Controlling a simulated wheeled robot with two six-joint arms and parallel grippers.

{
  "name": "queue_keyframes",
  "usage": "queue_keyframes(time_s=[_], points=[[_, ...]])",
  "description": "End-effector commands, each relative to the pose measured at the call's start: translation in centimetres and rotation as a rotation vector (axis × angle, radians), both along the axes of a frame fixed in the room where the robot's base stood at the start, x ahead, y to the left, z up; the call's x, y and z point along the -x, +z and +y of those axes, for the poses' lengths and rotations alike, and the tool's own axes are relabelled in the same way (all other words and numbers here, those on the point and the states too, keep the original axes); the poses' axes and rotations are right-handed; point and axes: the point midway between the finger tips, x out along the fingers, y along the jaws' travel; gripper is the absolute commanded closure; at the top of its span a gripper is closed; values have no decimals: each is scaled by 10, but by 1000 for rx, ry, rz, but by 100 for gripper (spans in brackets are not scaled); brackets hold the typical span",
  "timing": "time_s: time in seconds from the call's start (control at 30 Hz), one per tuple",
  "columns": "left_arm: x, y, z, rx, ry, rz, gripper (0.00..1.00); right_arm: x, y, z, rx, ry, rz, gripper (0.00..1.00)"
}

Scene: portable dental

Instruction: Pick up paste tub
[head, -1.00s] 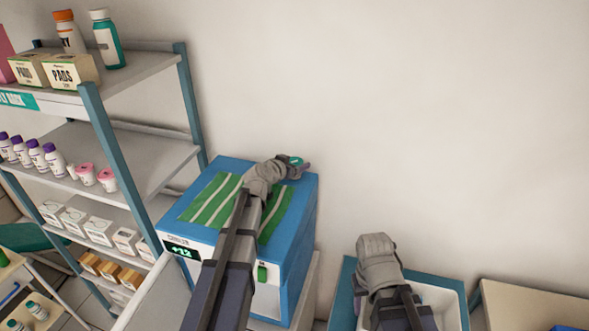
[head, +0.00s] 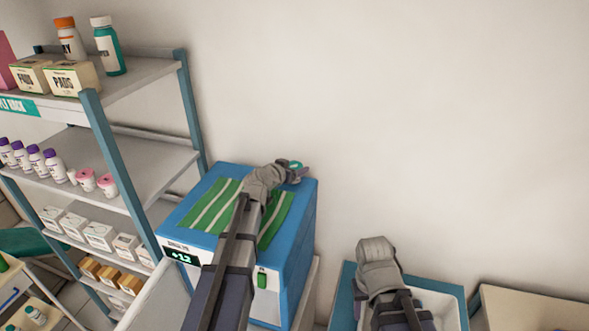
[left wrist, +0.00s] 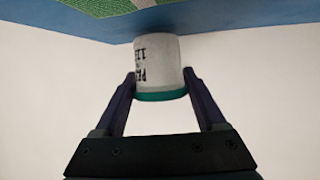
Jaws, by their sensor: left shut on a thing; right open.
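The paste tub (left wrist: 158,65) is a white tub with dark lettering and a teal end, seen in the left wrist view. My left gripper (left wrist: 160,88) is shut on it, with one finger on each side. In the head view the left gripper (head: 298,172) is at the far right corner of the blue cabinet's top, and only a bit of the tub's teal end (head: 296,165) shows past the wrist. In the left wrist view the tub is close to the cabinet's edge; I cannot tell whether they touch. My right arm is over a white basin, its fingers hidden.
The blue cabinet (head: 297,222) has a green striped cloth (head: 212,204) on top. A shelf rack (head: 165,160) with bottles, boxes and small tubs stands left. A blue-rimmed white basin (head: 447,298) and a beige surface (head: 530,308) are at the lower right. The wall behind is bare.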

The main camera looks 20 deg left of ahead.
Motion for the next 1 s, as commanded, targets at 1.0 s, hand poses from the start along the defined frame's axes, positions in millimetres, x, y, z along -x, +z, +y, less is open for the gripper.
queue_keyframes(time_s=[1.0], points=[[0,94,0,0,0,0,93,1,94,0,0,-10,3,50]])
